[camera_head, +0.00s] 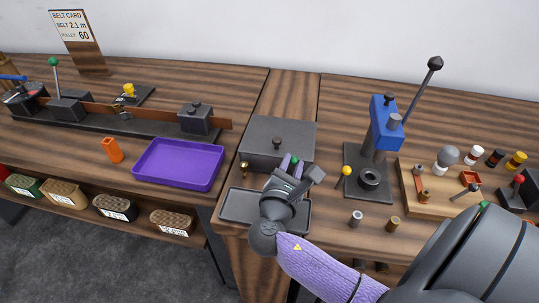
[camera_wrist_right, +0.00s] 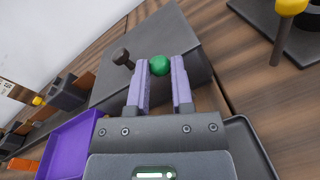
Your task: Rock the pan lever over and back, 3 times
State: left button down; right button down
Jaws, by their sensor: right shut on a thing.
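My right gripper (camera_head: 290,174) is in front of the dark grey box (camera_head: 268,133), over the back of the shallow grey tray (camera_head: 232,208). Its lilac fingers are shut on a lever with a green ball knob (camera_head: 295,160), which I take to be the pan lever. In the right wrist view the green knob (camera_wrist_right: 160,65) sits between the two fingertips (camera_wrist_right: 160,80). The lever's shaft and foot are hidden by the gripper, so I cannot tell its tilt. My left gripper is not in view.
A brass knob (camera_head: 244,166) stands left of the gripper, and a yellow-knobbed lever (camera_head: 346,172) stands right of it beside the blue press (camera_head: 384,122). A purple tray (camera_head: 178,164) lies on the left bench. Small cylinders (camera_head: 356,217) stand at the front right.

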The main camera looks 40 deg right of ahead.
aim_at(312, 160)
jog(key=shift+s+d+r+m, duration=0.1)
jog(key=shift+s+d+m, duration=0.15)
jog(key=shift+m, duration=0.25)
jog(key=shift+s+d+m+p, duration=0.1)
jog(key=shift+s+m+p, duration=0.1)
jog(key=shift+m+p, duration=0.1)
jog(key=shift+s+d+f+m+y, duration=0.15)
jog(key=shift+s+d+m, duration=0.15)
jog(key=shift+m, duration=0.25)
jog(key=shift+s+d+f+m+y, duration=0.15)
jog(key=shift+s+m, duration=0.1)
jog(key=shift+m, duration=0.3)
jog(key=shift+s+d+f+m, duration=0.15)
jog(key=shift+s+d+m, duration=0.3)
jog(key=shift+m, duration=0.55)
jog(key=shift+c, duration=2.4)
grip_release()
